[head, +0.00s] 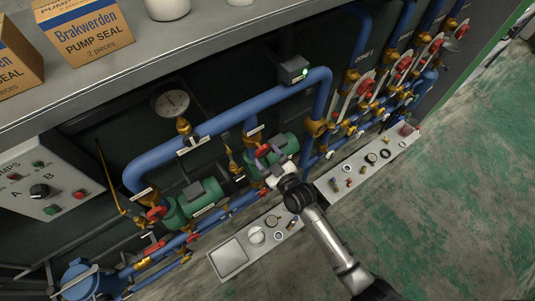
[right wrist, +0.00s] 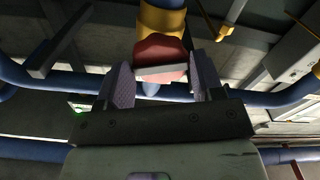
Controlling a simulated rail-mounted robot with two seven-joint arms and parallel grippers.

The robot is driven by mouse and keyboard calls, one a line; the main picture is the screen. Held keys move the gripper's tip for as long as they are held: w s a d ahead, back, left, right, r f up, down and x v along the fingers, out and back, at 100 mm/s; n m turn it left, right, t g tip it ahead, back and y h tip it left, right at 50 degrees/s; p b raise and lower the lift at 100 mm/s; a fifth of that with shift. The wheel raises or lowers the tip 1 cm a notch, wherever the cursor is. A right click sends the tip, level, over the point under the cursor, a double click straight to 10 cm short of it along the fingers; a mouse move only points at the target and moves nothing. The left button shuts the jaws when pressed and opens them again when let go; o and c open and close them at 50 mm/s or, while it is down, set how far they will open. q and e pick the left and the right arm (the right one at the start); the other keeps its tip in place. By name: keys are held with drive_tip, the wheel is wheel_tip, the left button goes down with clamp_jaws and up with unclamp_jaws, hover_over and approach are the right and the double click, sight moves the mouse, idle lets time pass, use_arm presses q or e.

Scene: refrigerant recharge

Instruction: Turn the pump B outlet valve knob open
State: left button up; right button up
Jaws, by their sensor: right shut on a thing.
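The pump B outlet valve knob appears to be the red knob (head: 263,151) beside the right-hand green pump (head: 284,146), under the thick blue pipe. In the right wrist view, a red knob (right wrist: 160,52) with a pale bar across its face sits on a yellow brass body (right wrist: 162,20). My right gripper (head: 272,174) reaches in from the lower right at that pump. In the right wrist view, its two fingers (right wrist: 161,75) stand on either side of the knob and are shut on it. The knob's contact sides are partly hidden. My left gripper is out of view.
Thick blue pipes (head: 230,115) and a gauge (head: 171,103) crowd above the pumps. Another green pump (head: 193,204) with a red knob (head: 155,213) is to the left. A control box (head: 45,180) hangs farther left. Parts trays (head: 300,222) lie below; the green floor is open at right.

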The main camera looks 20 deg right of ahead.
drive_tip(key=shift+n, duration=0.3)
drive_tip(key=shift+r+n+p, duration=0.15)
drive_tip(key=shift+n+p, duration=0.35)
drive_tip(key=shift+n, duration=0.4)
drive_tip(key=shift+n+p, duration=0.3)
drive_tip(key=shift+n, duration=1)
